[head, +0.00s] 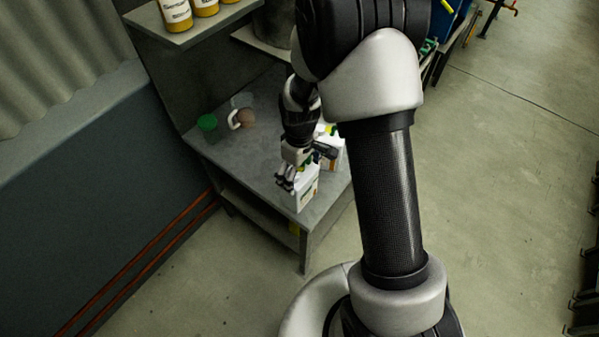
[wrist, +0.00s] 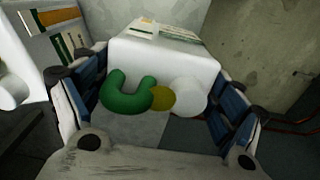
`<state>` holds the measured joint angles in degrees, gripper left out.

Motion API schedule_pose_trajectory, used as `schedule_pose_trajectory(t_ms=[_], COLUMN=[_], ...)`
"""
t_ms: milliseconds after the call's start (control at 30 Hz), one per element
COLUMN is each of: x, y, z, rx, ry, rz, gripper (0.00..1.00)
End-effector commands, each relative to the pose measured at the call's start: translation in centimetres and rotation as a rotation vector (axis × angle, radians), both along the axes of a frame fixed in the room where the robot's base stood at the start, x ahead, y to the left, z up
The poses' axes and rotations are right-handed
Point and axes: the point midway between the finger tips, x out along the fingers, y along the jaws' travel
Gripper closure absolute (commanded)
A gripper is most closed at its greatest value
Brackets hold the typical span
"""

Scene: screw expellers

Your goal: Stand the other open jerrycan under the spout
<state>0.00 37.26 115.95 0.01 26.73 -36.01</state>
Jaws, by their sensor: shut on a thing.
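A white jerrycan (head: 307,190) with a label stands at or just above the front of the grey metal table (head: 252,171). In the wrist view this jerrycan (wrist: 165,62) lies between the blue-padded fingers, with a green curved handle, a small olive-yellow disc and a white round part facing the camera. My gripper (head: 287,181) is shut on it. A second white jerrycan (head: 334,160) stands behind it, partly hidden by my arm. It seems to show at the left of the wrist view (wrist: 60,42), with an orange and green label. I cannot make out the spout.
A green cup (head: 207,123) and a brown round thing (head: 246,117) with a white curved part are on the table's left. A wall (head: 95,190) is at left; open floor (head: 510,200) lies right.

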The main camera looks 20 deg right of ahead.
Motion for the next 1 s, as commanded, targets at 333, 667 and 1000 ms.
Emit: schedule_pose_trajectory(t_ms=[333, 667, 1000], x=[0.0, 0.0, 0.1], y=[0.0, 0.0, 0.0], z=[-0.3, -0.3, 2.5], rx=[0.0, 0.0, 0.0], ry=[0.001, 0.001, -0.002], rz=[0.0, 0.0, 0.0], gripper=[0.04, 0.0, 0.0])
